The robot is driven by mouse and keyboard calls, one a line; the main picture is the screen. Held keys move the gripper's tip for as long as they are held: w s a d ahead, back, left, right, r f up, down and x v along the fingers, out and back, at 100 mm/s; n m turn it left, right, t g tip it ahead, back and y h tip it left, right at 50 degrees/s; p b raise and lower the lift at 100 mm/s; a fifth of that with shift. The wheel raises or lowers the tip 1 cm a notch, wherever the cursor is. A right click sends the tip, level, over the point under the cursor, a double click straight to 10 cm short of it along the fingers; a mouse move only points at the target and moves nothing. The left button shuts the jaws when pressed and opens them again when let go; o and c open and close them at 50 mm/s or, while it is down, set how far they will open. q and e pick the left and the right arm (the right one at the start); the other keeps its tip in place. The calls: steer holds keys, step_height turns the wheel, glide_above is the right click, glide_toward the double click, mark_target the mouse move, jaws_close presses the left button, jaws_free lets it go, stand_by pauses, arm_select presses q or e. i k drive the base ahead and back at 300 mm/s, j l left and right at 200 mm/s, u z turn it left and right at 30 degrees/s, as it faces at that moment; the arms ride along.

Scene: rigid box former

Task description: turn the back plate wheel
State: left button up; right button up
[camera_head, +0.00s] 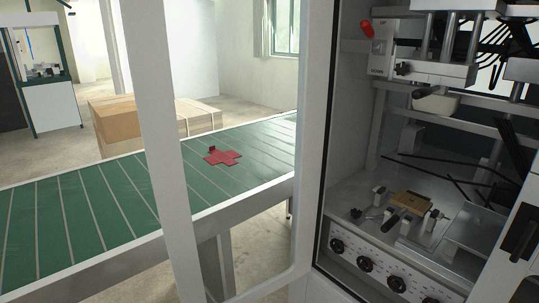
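The box former machine (312,150) stands at the right with its front open. Inside, a tan block (410,205) sits among metal fixtures on the machine bed, with a black cylindrical handle (394,222) in front of it. Several black round knobs (365,264) line the lower front panel. Another black knob (403,69) and a black handle (426,91) are on the upper metal assembly (430,72). I cannot tell which of these is the back plate wheel. Neither of my grippers shows in the head view.
A green conveyor (100,222) runs along the left and middle, with a red cross-shaped flat blank (222,156) on it. A pale frame post (160,130) crosses the view. Cardboard boxes (122,122) stand behind. A black door handle (523,241) is at the right edge.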

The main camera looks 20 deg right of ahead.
mark_target(396, 284)
steer(key=z, duration=1.55)
